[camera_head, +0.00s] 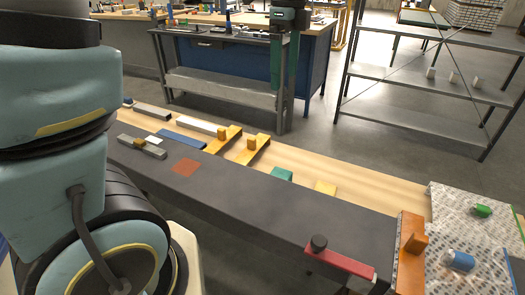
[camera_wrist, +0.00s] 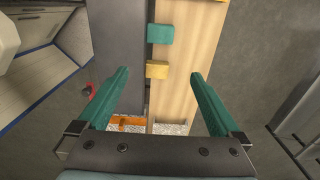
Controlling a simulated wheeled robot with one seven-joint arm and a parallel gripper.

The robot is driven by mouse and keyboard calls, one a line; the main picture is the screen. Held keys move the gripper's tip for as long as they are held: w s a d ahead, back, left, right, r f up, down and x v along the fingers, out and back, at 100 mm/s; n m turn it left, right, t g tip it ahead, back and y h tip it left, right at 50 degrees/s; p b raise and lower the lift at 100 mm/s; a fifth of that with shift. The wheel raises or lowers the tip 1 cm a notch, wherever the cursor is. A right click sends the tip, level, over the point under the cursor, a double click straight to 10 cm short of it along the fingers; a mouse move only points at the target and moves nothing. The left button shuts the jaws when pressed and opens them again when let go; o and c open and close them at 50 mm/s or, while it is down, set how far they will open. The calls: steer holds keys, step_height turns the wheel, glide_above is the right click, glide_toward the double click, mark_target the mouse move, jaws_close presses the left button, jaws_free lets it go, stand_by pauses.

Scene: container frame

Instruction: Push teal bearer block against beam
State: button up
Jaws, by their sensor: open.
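The teal bearer block (camera_head: 281,174) sits on the pale wooden board beside the far edge of the long dark grey beam (camera_head: 330,205). The beam partly hides its base. In the wrist view the teal block (camera_wrist: 159,34) is close along the beam's (camera_wrist: 118,45) right edge; I cannot tell whether they touch. A yellow block (camera_head: 325,187) lies farther right along the same edge, and it shows in the wrist view (camera_wrist: 157,69) between my fingers. My gripper (camera_head: 286,92) is open, empty and pointing down, well above the board; its green fingers (camera_wrist: 160,74) are spread wide.
The wooden board (camera_head: 385,185) is bare right of the yellow block. Orange brackets (camera_head: 260,150) stand farther left. A red-handled clamp (camera_head: 340,260) sits at the beam's near side, and an orange end bracket (camera_head: 411,245) at its right end. Metal plate (camera_head: 470,265) holds small parts.

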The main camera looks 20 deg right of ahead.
steer(key=a+f+n, duration=0.4)
steer(key=a+n, duration=0.4)
steer(key=a, duration=0.1)
steer(key=a+f+n+t, duration=0.1)
steer(key=a+f+n, duration=0.3)
steer(key=a+n, duration=0.5)
steer(key=a+f+n, duration=0.4)
steer(key=a+n, duration=0.4)
steer(key=a, duration=0.1)
steer(key=shift+s+f+t, duration=0.3)
steer(key=shift+f, duration=0.05)
